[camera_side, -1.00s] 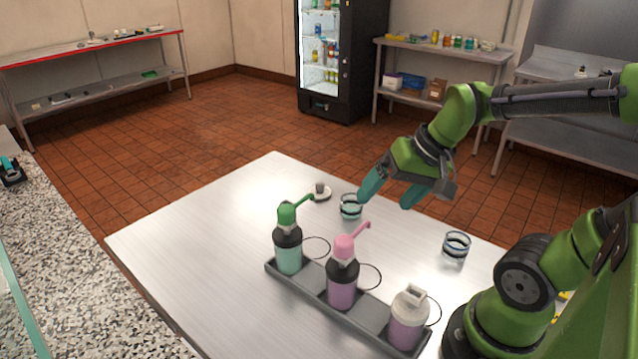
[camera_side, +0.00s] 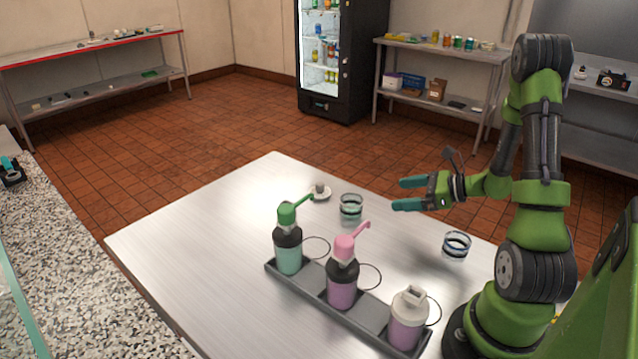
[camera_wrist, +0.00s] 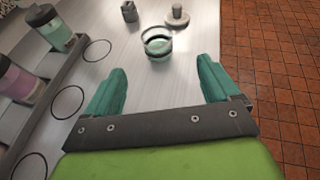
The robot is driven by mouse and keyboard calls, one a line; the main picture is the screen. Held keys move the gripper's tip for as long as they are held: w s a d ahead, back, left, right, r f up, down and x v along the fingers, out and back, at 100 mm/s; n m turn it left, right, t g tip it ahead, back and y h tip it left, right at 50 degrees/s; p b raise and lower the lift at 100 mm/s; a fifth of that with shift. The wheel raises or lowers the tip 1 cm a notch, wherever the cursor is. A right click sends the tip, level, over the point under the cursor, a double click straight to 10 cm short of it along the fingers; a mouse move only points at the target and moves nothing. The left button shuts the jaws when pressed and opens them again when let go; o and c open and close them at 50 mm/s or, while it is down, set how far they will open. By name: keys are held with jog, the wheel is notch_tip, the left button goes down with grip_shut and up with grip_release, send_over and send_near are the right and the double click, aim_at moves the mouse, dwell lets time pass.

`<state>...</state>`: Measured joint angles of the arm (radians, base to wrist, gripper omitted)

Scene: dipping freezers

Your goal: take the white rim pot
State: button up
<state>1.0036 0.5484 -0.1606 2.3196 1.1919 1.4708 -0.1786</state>
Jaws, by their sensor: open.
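Two small clear glass pots stand on the steel table. One glass pot (camera_side: 351,207) has a greenish tint and stands near the far edge; in the wrist view it (camera_wrist: 158,46) lies just beyond my fingertips, between their lines. I cannot tell for sure which has the white rim. My gripper (camera_side: 408,194) is open and empty, fingers level, pointing left in the side view, above and right of the greenish pot. The wrist view shows both teal fingers (camera_wrist: 163,70) apart.
A grey tray (camera_side: 311,293) holds a green-pump bottle (camera_side: 288,250), a pink-pump bottle (camera_side: 342,284) and a white-topped bottle (camera_side: 407,322). The table's left part is clear.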

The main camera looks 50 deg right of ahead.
send_near(343, 200)
jog(key=x, duration=0.3)
jog(key=shift+f, duration=0.15)
jog(key=shift+x, duration=2.7)
jog(key=shift+a, duration=0.15)
jog(key=shift+c, duration=0.5)
jog(key=shift+r, duration=0.25)
jog(key=c, duration=1)
